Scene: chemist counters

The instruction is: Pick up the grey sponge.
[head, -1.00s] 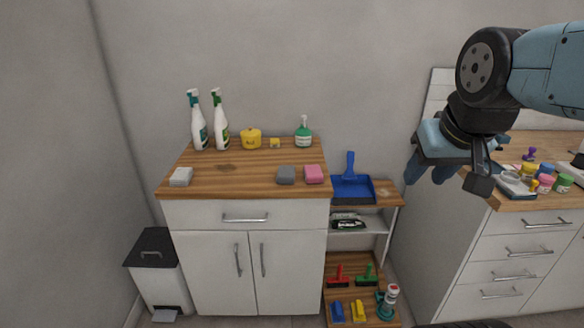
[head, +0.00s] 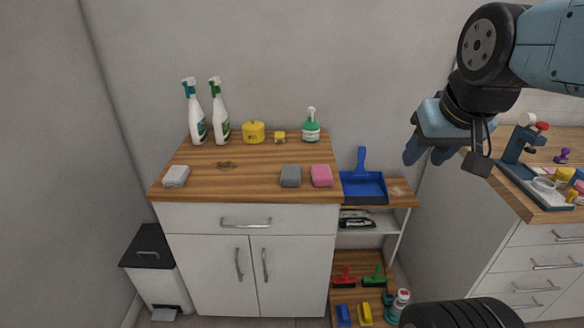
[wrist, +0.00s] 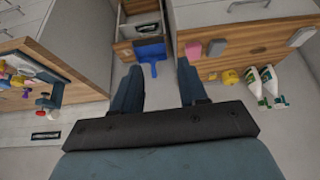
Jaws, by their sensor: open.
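The grey sponge (head: 291,176) lies on the wooden top of the white cabinet, near its front edge, just left of a pink sponge (head: 321,175). In the wrist view the grey sponge (wrist: 216,47) is small, near the upper right, beside the pink one. My gripper (head: 428,147) is raised in front of and to the right of the cabinet, well apart from the sponges. In the wrist view its two fingers (wrist: 158,90) stand wide apart with nothing between them.
A whitish sponge (head: 176,176) lies at the counter's left front corner. Spray bottles (head: 219,112), a yellow pot (head: 253,132) and a green bottle (head: 311,128) stand along the back. A blue dustpan (head: 363,186) sits on the shelf at right. The counter's middle is mostly clear.

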